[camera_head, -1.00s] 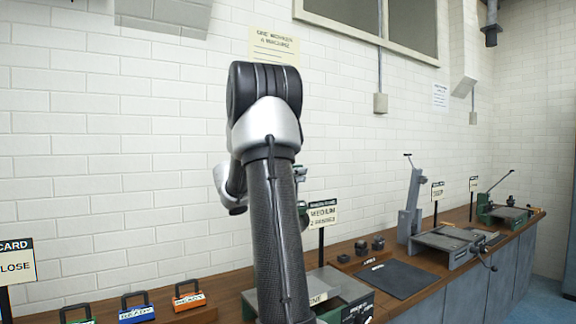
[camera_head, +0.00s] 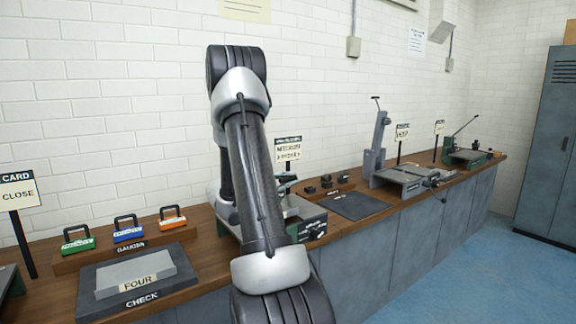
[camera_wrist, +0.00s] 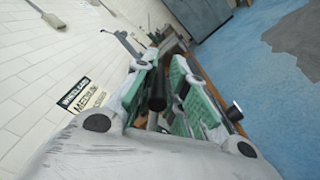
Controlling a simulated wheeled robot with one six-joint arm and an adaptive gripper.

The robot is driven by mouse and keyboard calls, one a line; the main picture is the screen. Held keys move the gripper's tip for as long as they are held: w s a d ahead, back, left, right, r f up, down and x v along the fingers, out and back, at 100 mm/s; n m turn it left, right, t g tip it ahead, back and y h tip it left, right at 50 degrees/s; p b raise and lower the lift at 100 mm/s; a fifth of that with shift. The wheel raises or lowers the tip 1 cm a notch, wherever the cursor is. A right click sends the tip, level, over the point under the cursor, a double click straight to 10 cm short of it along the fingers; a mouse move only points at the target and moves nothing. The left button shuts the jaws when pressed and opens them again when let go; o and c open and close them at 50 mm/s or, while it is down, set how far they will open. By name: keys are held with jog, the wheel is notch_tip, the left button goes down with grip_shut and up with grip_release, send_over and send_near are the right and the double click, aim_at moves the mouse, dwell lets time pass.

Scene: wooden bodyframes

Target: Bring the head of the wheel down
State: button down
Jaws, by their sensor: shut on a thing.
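The machine with the green base (camera_head: 306,226) stands on the bench behind my arm, by a card that seems to read MEDIUM. My arm hides much of it, including its wheel. In the wrist view, a dark round bar (camera_wrist: 157,92), like a handle grip, lies between the fingers of my gripper (camera_wrist: 164,76). The gripper is shut on this bar. In the head view my gripper is mostly hidden behind my arm. I cannot tell how high the machine's head stands.
Left on the wooden bench are a FOUR block (camera_head: 137,276) on a dark CHECK plate (camera_head: 92,293) and green, blue and orange gauges (camera_head: 129,229). Right are a dark mat (camera_head: 352,206) and a grey machine (camera_head: 410,177). Blue floor (camera_head: 440,260) is clear in front.

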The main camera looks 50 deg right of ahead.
jog(key=shift+s+a+f, duration=0.1)
jog(key=shift+s+f, duration=0.1)
jog(key=shift+f, duration=0.4)
jog(key=shift+s+f, duration=0.15)
jog(key=shift+f, duration=0.45)
jog(key=shift+f, duration=0.15)
jog(key=c, duration=1.5)
grip_release()
jog(key=shift+o, duration=0.2)
jog(key=shift+a, duration=0.1)
jog(key=v, duration=1.2)
